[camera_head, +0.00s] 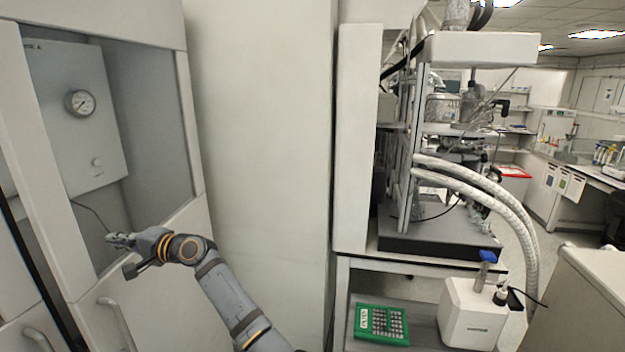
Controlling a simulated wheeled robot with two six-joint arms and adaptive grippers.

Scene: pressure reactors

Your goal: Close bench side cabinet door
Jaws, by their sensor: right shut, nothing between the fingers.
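A tall off-white cabinet stands at the left. Its lower part has a pale door panel (165,275) with a curved handle (117,322), and a second curved handle (38,340) shows further left at the bottom edge. I cannot tell from this view whether either lower door is fully shut. My right gripper (112,239) is shut and empty. It shows in front of the cabinet's upper recess, above the nearer handle and apart from it. My left gripper is out of view.
A pressure gauge (80,103) sits on a panel in the cabinet recess. A wide white column (262,150) stands right of it. Further right are a reactor frame with silver hoses (500,197), a green keypad-like tray (381,323) and a white device (468,316). Floor shows at far right.

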